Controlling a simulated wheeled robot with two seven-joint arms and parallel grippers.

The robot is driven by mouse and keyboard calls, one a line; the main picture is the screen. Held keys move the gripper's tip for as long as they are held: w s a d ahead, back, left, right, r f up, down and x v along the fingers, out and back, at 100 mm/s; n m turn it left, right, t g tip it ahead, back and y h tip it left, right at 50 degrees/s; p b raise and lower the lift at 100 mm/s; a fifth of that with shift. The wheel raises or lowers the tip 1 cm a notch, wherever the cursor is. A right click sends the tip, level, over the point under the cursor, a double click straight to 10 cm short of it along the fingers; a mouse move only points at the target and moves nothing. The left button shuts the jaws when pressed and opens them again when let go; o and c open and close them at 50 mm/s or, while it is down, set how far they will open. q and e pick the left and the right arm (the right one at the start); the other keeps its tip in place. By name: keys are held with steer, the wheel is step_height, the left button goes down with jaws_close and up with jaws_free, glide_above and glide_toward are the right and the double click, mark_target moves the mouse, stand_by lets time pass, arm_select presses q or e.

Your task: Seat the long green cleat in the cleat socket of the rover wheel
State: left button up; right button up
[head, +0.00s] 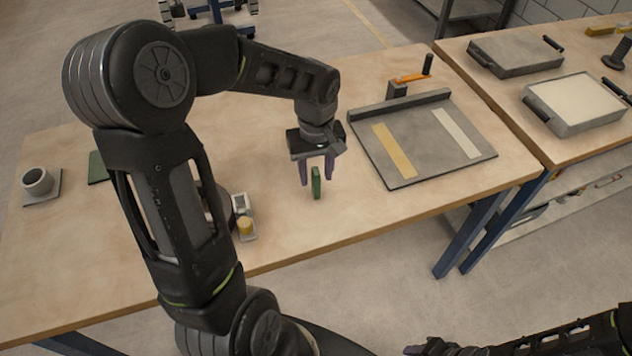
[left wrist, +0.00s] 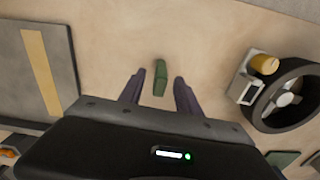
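The long green cleat (head: 316,184) is a narrow block near the table's middle; it also shows in the left wrist view (left wrist: 160,78). My left gripper (head: 317,178) is open, pointing down above the table. In the left wrist view its two fingers (left wrist: 158,92) are on either side of the cleat, with gaps on both sides. The rover wheel (left wrist: 290,96), a dark ring with a pale hub, lies at the right of the left wrist view; my left arm hides it in the head view. Its cleat socket cannot be made out. My right gripper (head: 430,347) shows only partly at the bottom edge.
A small holder with a yellow cylinder (head: 245,225) stands beside my left arm. A grey tray (head: 410,145) with yellow and pale strips lies to the right. A grey cup on a plate (head: 38,182) is far left. A second table holds a sand-filled tray (head: 530,98).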

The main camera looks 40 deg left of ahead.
arm_select(q)
steer(key=shift+c, duration=0.3)
jaws_close()
stand_by(0.4)
step_height(320, 180, up, 10)
steer(key=shift+r+b, duration=0.1)
steer(key=shift+b, duration=0.3)
stand_by(0.5)
